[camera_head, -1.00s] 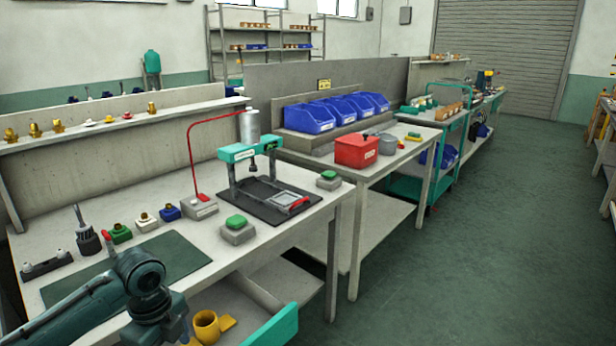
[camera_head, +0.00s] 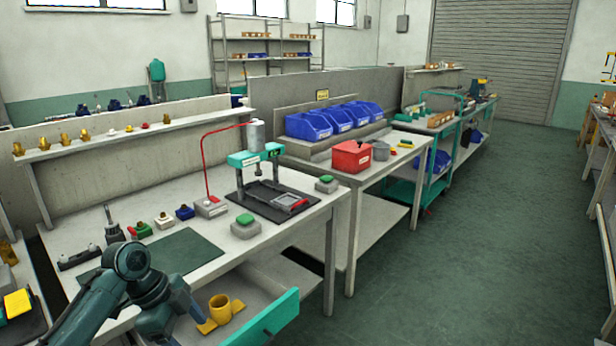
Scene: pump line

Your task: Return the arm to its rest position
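My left arm (camera_head: 128,262) comes in from the lower left, in front of the workbench (camera_head: 200,262). It bends at an elbow beside the dark green mat (camera_head: 178,252), and its lower link runs down out of the picture. The gripper at its end is not visible. My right arm and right gripper are also out of view. A yellow pump part (camera_head: 220,310) with a cup and flat flanges lies in the open drawer (camera_head: 268,322), just right of the arm.
A press (camera_head: 256,158) on a black base and a green button box (camera_head: 245,226) stand on the bench. The teal-fronted drawer sticks out from the bench. Another bench with a red box (camera_head: 351,156) and blue bins (camera_head: 308,125) stands behind. The floor (camera_head: 480,240) at right is clear.

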